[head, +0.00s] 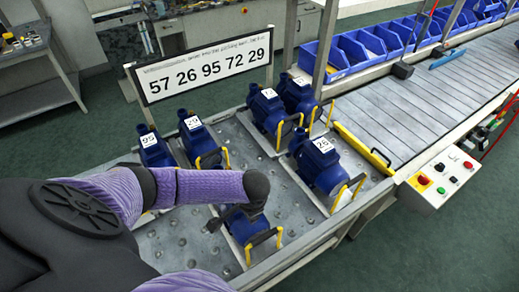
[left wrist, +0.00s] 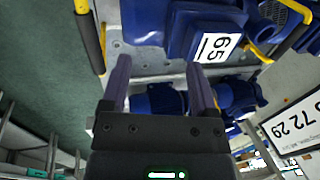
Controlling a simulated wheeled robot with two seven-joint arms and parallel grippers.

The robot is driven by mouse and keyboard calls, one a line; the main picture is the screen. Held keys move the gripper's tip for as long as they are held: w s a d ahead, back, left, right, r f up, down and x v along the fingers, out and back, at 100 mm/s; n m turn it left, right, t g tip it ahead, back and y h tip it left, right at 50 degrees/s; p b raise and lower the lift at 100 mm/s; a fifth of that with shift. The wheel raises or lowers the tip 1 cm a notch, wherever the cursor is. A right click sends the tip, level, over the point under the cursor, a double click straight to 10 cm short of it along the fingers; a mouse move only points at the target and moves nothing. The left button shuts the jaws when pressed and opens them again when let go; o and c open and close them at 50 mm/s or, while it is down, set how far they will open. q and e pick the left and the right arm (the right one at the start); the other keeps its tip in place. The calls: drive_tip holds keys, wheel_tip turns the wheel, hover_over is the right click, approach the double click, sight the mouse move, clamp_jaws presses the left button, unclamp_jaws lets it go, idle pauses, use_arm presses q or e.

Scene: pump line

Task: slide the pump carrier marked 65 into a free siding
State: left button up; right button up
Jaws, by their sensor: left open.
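The pump carrier marked 65 (left wrist: 180,30) shows in the left wrist view, a blue pump with its white label (left wrist: 214,48) upside down. In the head view a blue pump with a yellow handle (head: 263,238) stands at the front of the ball-studded table, partly behind my left gripper; its label is hidden there. My left gripper (head: 240,212) is above and beside this pump. In the left wrist view its two fingers (left wrist: 160,90) are apart with nothing gripped; a black bar with yellow ends (left wrist: 92,38) lies left of them. My right gripper is not in view.
Pumps marked 95 (head: 152,152) and 29 (head: 196,140) stand at the left, 26 (head: 318,165) at the right, two more (head: 266,110) (head: 297,95) behind. Bare table (head: 235,142) shows between these groups and at the front left (head: 170,245). A roller conveyor (head: 395,115) and control box (head: 442,176) are right.

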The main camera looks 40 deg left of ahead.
use_arm(q)
hover_over(260, 239)
drive_tip(key=a, duration=0.1)
drive_tip(key=f+b, duration=0.3)
drive_tip(key=d+f+b, duration=0.1)
drive_tip(key=f+b, duration=0.2)
drive_tip(key=b, duration=0.1)
drive_tip(key=shift+s+d+f, duration=0.1)
drive_tip(key=shift+d+f, duration=0.05)
drive_tip(key=shift+f, duration=0.55)
drive_tip(key=shift+a, duration=0.2)
clamp_jaws()
